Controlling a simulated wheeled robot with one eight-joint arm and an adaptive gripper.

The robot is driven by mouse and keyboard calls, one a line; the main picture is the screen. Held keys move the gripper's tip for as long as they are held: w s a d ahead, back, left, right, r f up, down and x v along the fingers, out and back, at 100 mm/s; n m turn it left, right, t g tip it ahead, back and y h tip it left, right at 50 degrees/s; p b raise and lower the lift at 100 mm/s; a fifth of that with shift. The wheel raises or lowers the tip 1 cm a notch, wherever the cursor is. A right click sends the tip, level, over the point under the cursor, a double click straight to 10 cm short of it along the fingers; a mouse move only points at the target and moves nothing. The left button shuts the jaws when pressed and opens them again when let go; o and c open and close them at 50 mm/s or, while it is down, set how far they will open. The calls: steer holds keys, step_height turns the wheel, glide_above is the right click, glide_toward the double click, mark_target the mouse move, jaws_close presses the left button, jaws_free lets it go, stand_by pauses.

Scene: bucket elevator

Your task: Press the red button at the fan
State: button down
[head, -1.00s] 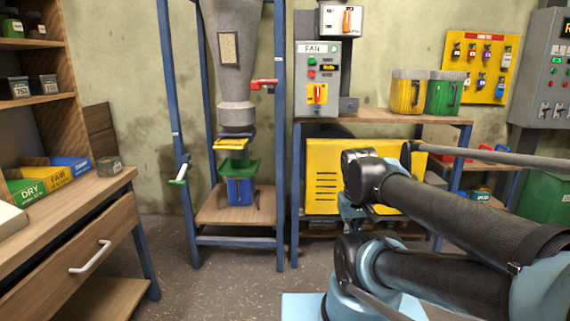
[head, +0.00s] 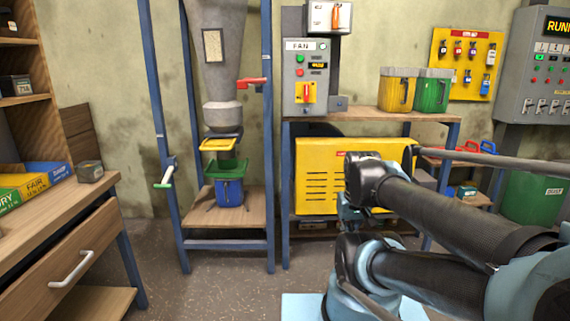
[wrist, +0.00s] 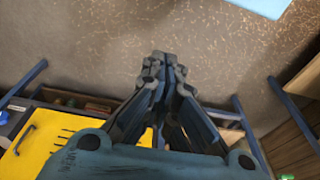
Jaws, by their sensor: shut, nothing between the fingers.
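A red switch on a yellow plate (head: 306,94) is lower on the panel. My gripper (wrist: 160,62) is shut and empty in the wrist view, pointing toward the floor. It is well apart from the panel. In the head view my arm is folded at the lower right, and the gripper's fingertips cannot be made out there.
A yellow guarded machine (head: 318,165) stands under the shelf, which holds a yellow bin (head: 397,92) and a green bin. A blue-framed hopper stand (head: 160,130) is left of the panel. A wooden workbench (head: 60,240) is at the left. The floor (head: 200,295) between is clear.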

steer(key=shift+w+d+r, duration=0.15)
steer(key=shift+d, duration=0.15)
steer(key=w+d+r+n+t+h, duration=0.2)
steer(key=w+d+r+t, duration=0.2)
steer(key=w+r, duration=0.65)
steer(key=w+d+r+n+t+h, duration=0.1)
steer(key=w+d+r+t, duration=0.3)
steer(key=w+r, duration=0.65)
steer(key=w+d+r+n+t+h, duration=0.25)
steer(key=w+r+t, duration=0.25)
steer(key=w+r, duration=0.6)
steer(key=w+a+r+n+t+y, duration=0.45)
steer(key=w+r+n+y, duration=0.2)
steer(key=w+r, duration=0.4)
steer(key=w+a+n+g+y, duration=0.4)
steer(key=a+n+g+y, duration=0.3)
steer(key=n+y, duration=0.5)
steer(key=shift+w+a+r+n, duration=0.2)
steer(key=shift+w+a+n, duration=0.2)
steer(key=shift+a+n, duration=1.05)
